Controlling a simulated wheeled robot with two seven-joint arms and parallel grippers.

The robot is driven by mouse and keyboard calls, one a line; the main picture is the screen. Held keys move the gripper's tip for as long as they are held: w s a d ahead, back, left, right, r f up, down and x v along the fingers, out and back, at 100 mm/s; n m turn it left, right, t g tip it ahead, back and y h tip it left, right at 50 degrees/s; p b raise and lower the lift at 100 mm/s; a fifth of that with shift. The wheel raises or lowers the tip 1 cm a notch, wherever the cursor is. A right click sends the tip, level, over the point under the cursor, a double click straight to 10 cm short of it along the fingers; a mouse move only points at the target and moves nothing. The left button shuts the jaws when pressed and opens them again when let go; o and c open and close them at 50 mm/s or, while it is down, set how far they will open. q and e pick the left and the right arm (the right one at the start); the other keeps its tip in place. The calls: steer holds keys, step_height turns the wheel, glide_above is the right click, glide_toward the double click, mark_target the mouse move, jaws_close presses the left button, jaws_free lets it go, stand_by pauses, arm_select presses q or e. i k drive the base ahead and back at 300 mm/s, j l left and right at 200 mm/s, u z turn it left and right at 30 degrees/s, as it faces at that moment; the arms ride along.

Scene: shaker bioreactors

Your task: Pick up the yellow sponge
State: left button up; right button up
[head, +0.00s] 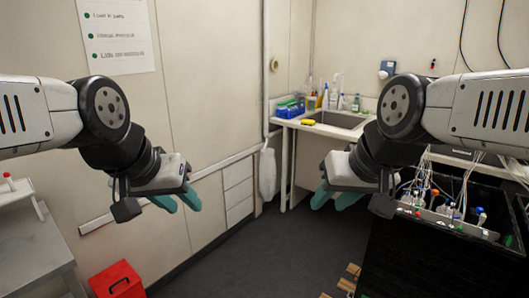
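The yellow sponge (308,122) is small and lies on the counter (291,124) beside the sink, far off at the back of the room. My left gripper (180,200) has teal fingers and hangs in mid-air at the left, far from the sponge. The fingers look apart with nothing between them. My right gripper (338,198) also has teal fingers and hangs in front of the counter's lower part, far nearer to me than the sponge. Its fingers look apart and empty.
A sink (340,119) is set in the counter, with several bottles and a blue box (290,109) behind. A black bioreactor unit (430,245) with tubes stands at right. A red bin (117,281) and a grey bench (35,245) are at left. The middle floor (255,250) is clear.

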mark_target(306, 121)
steer(key=i+z, duration=0.1)
steer(key=i, duration=0.55)
steer(key=i+j, duration=0.15)
steer(key=i, duration=0.55)
steer(key=i+z, duration=0.15)
steer(key=i, duration=0.5)
steer(key=i+j+z, duration=0.25)
steer(key=i+z, duration=0.2)
steer(key=i+j+z, duration=1.05)
steer(key=j, duration=0.2)
steer(key=i+j+z, duration=0.15)
steer(key=j, duration=0.2)
